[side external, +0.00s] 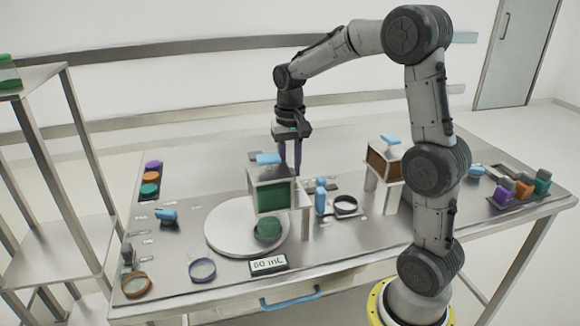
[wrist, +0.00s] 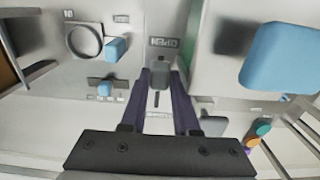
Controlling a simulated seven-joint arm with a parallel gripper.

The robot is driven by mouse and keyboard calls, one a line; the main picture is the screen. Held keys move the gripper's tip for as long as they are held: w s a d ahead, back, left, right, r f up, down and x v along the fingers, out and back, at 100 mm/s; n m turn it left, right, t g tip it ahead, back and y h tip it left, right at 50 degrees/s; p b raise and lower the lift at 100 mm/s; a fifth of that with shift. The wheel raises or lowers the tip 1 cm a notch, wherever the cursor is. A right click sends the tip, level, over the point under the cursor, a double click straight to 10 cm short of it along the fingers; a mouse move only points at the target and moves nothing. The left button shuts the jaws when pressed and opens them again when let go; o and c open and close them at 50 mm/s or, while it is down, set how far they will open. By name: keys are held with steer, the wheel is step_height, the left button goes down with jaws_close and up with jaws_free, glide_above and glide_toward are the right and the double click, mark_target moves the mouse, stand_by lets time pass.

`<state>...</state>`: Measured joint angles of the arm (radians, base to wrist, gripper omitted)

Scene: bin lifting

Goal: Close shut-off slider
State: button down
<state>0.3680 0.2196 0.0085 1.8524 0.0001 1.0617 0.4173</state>
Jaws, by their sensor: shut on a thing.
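The shut-off slider shows in the wrist view as a small grey knob (wrist: 160,77) on a plate with a dark slot. An "OPEN" label (wrist: 163,43) lies just beyond the knob. My gripper (wrist: 162,72) has its two purple fingers on either side of the knob, shut on it. In the side external view my gripper (side external: 291,160) points down behind the bin with green contents (side external: 270,195), which hides its fingertips and the slider. This bin has a blue handle on top, also seen large in the wrist view (wrist: 280,55).
A white round plate (side external: 225,238) with a green piece (side external: 268,230) sits before the bin, near a "60 mL" display (side external: 268,264). A second bin with brown contents (side external: 384,163) stands right. Blue knobs and a dark ring (side external: 345,204) lie between the bins.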

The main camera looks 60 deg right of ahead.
steer(key=shift+w+d+r, duration=0.1)
steer(key=shift+w+d, duration=1.85)
steer(key=c, duration=0.6)
jaws_free()
steer(key=shift+c, duration=0.2)
step_height(320, 180, up, 14)
steer(key=shift+a, duration=0.1)
